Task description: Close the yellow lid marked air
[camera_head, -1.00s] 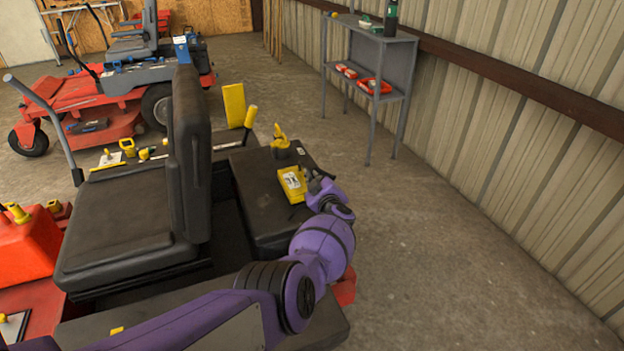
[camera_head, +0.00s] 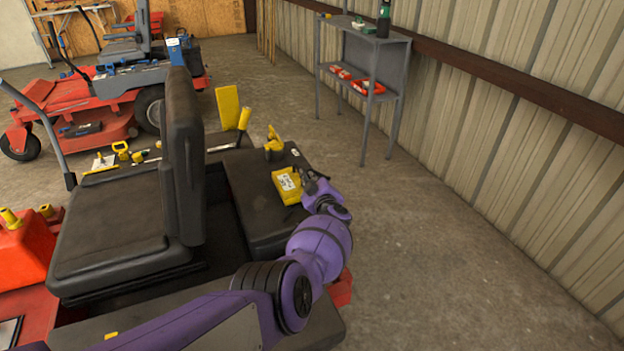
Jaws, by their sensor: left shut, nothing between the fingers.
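The yellow lid (camera_head: 287,184) with a white label lies on the black engine cover behind the mower seat. Its label is too small to read, and it looks nearly flat. My left gripper (camera_head: 308,177) is shut and empty at the lid's right edge; I cannot tell whether it touches the lid. My purple left arm hides part of the cover's near right side. My right gripper is out of view.
The black mower seat (camera_head: 110,222) stands left of the cover. A yellow upright panel (camera_head: 228,107), a yellow lever (camera_head: 244,118) and a yellow cap (camera_head: 274,140) rise behind the lid. A grey shelf (camera_head: 398,98) stands by the wall. Floor to the right is clear.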

